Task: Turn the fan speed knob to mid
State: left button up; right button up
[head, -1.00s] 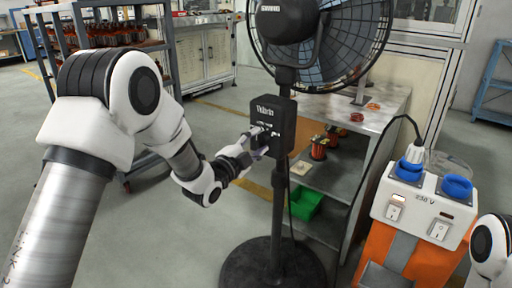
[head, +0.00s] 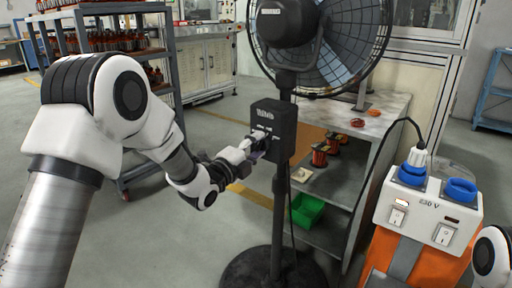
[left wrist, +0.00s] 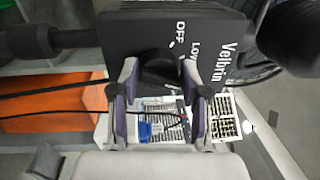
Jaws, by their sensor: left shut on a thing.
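The pedestal fan's black control box (head: 283,133) is on its pole, below the fan head. My left gripper (head: 261,142) reaches it from the left, at the box's front face. In the left wrist view the box (left wrist: 225,22) fills the top, with the white words OFF, LOW and the Vellbrin name. The dark fan speed knob (left wrist: 160,68) sits between the two fingertips of my left gripper (left wrist: 160,90), which are shut on it. The other speed marks are mostly hidden by the fingers, so I cannot read the exact setting. My right gripper is out of view.
The fan's round base (head: 273,271) stands on the floor. A metal workbench (head: 365,143) with copper-wound parts and a green bin (head: 308,211) is behind it. An orange and white power unit (head: 435,208) with blue sockets stands at the right.

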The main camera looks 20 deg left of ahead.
pick_arm(q)
jog(key=shift+d+f, duration=0.1)
jog(key=shift+f, duration=0.2)
jog(key=o, duration=1.1)
jog(key=shift+r, duration=0.15)
jog(key=v, duration=1.2)
